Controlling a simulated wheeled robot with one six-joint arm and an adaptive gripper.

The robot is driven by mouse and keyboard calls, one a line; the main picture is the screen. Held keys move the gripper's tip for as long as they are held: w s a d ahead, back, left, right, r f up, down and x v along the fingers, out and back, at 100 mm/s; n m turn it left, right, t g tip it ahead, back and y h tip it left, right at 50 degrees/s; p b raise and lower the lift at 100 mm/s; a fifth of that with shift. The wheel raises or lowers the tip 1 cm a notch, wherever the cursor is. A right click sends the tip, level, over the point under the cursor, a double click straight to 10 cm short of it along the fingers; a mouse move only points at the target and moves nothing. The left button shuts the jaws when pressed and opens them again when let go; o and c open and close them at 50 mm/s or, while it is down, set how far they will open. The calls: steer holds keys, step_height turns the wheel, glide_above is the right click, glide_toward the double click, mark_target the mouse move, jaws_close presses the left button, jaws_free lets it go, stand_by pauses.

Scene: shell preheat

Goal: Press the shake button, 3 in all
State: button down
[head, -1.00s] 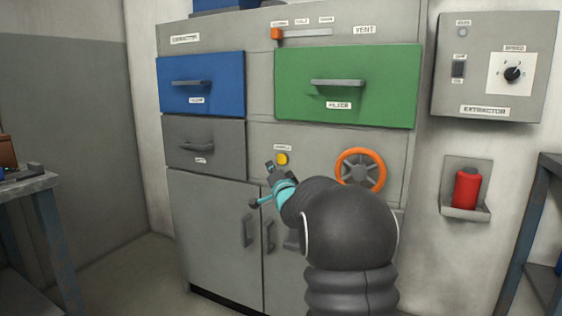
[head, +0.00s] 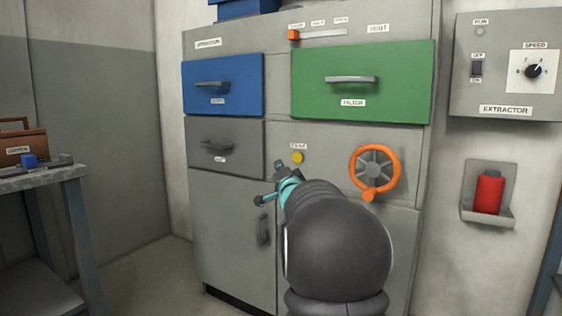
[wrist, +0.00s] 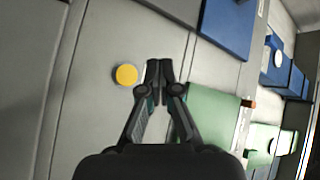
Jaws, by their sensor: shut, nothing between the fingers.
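The yellow shake button (head: 298,157) is on the grey cabinet front, below a small label, between the grey drawer and the orange handwheel. My gripper (head: 279,165) is close to the button, a little left of and below it in the head view. In the wrist view the button (wrist: 126,75) lies left of my closed fingertips (wrist: 160,68), with bare panel between them in the picture. The fingers are shut and empty. I cannot tell how far the tips are from the panel.
An orange handwheel (head: 375,172) is right of the button. The blue drawer (head: 224,85), green filter drawer (head: 362,82) and grey drawer (head: 225,146) have protruding handles. A red cylinder (head: 488,192) sits in a wall holder. A bench (head: 45,182) stands at left.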

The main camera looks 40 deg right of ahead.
mark_target(293, 156)
steer(key=shift+w, duration=0.1)
steer(key=shift+w+d+p, duration=0.55)
steer(key=shift+d+p, duration=0.35)
steer(key=shift+d, duration=0.45)
steer(key=shift+w+d+p, duration=0.55)
steer(key=shift+d+p, duration=0.35)
steer(key=shift+d, duration=0.4)
steer(key=shift+w+d+p, duration=0.55)
steer(key=shift+d+p, duration=0.35)
steer(key=shift+d, duration=0.45)
steer(key=shift+w+d, duration=0.1)
steer(key=shift+d, duration=0.05)
steer(key=shift+w+d, duration=0.1)
steer(key=shift+d, duration=0.15)
steer(key=shift+w+d+p, duration=0.15)
steer(key=shift+d+p, duration=0.25)
steer(key=shift+p, duration=0.15)
steer(key=shift+a, duration=0.15)
steer(key=shift+s+a+b, duration=0.35)
steer(key=shift+a+b, duration=0.25)
steer(key=shift+a, duration=0.05)
steer(key=shift+a, duration=0.1)
